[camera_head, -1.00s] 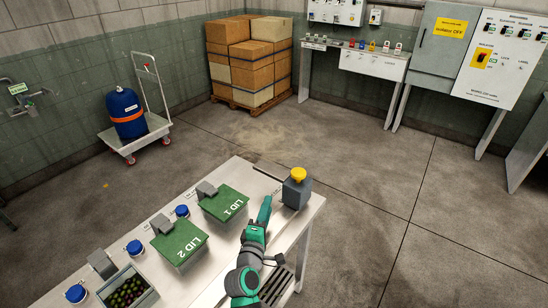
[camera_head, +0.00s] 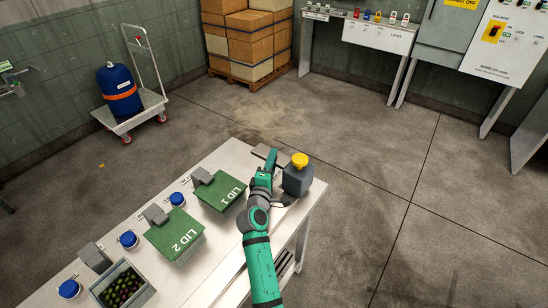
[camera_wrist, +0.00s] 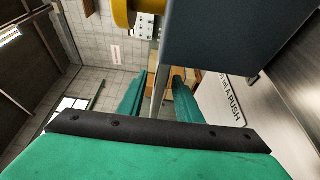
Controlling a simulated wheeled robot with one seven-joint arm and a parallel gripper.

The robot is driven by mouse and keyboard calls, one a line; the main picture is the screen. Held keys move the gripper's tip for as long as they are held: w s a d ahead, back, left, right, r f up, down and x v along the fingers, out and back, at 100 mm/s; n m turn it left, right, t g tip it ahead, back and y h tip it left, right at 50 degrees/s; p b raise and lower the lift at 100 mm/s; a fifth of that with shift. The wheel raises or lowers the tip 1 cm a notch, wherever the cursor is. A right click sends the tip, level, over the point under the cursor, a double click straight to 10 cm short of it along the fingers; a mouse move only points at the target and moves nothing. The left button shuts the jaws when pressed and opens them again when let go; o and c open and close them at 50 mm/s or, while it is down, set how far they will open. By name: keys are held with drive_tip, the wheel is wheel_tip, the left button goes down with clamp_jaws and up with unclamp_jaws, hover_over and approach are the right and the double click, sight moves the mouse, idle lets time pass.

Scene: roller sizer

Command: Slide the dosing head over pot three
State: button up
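No part in view is marked as a dosing head or pot three. Blue-capped pots stand along the bench's left side, at the back (camera_head: 177,199), middle (camera_head: 128,239) and front (camera_head: 69,289). A grey block (camera_head: 297,181) with a yellow knob (camera_head: 299,159) stands at the bench's right end. My gripper (camera_head: 270,157) is just left of this block, fingers pointing away. In the wrist view, its green fingers (camera_wrist: 160,98) are apart, with a thin grey bar between or behind them; contact cannot be told. The block (camera_wrist: 235,35) fills the upper right there.
Green lids marked LID 1 (camera_head: 219,192) and LID 2 (camera_head: 173,234) lie on the bench (camera_head: 215,262). An open box (camera_head: 146,298) of small dark and green fruit is at the near end. A trolley (camera_head: 150,112) with a blue drum stands behind. The floor to the right is clear.

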drive_tip(key=shift+x, duration=1)
clamp_jaws()
drive_tip(key=shift+s+d, duration=0.1)
